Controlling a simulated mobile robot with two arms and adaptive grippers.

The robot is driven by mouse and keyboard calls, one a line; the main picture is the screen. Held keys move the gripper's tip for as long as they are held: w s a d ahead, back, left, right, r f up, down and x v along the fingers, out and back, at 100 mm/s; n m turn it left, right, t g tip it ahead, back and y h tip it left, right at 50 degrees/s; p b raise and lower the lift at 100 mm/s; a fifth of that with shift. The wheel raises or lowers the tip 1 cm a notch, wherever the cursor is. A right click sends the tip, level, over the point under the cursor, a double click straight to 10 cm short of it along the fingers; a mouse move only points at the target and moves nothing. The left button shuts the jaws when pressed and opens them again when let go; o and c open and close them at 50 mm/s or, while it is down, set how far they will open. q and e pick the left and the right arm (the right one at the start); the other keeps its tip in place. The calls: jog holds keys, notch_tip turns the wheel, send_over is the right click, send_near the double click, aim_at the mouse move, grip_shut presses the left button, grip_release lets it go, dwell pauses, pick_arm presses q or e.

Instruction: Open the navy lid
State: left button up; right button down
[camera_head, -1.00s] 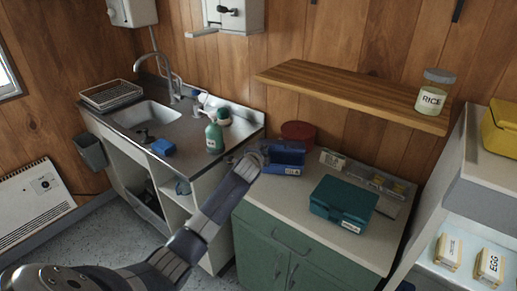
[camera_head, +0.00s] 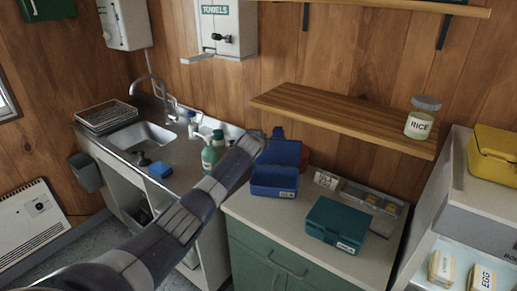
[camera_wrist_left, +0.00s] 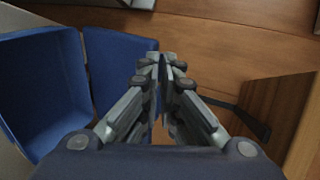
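The navy box (camera_head: 274,190) stands at the left end of the counter, with a white label on its front. Its navy lid (camera_head: 283,153) stands raised at the back, so the box is open. In the left wrist view the box's open inside (camera_wrist_left: 42,85) is at left and the lid (camera_wrist_left: 118,65) is between it and my fingers. My left gripper (camera_wrist_left: 163,62) has its fingertips together, close beside the lid; no object shows between them. Whether a finger touches the lid I cannot tell. My right gripper is out of view.
A teal box (camera_head: 336,226) stands shut to the right on the counter (camera_head: 257,218). A wooden shelf (camera_head: 340,117) with a rice jar (camera_head: 422,118) hangs above. A green bottle (camera_head: 209,158) stands by the sink, close to my left arm. A grey tray with small items lies behind the teal box.

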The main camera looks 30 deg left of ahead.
pick_arm(q)
jog(key=shift+o, duration=1.3)
jog(key=shift+f, duration=0.3)
jog(key=v, duration=1.2)
jog(key=shift+s+r, duration=0.3)
jog(key=shift+d, duration=0.1)
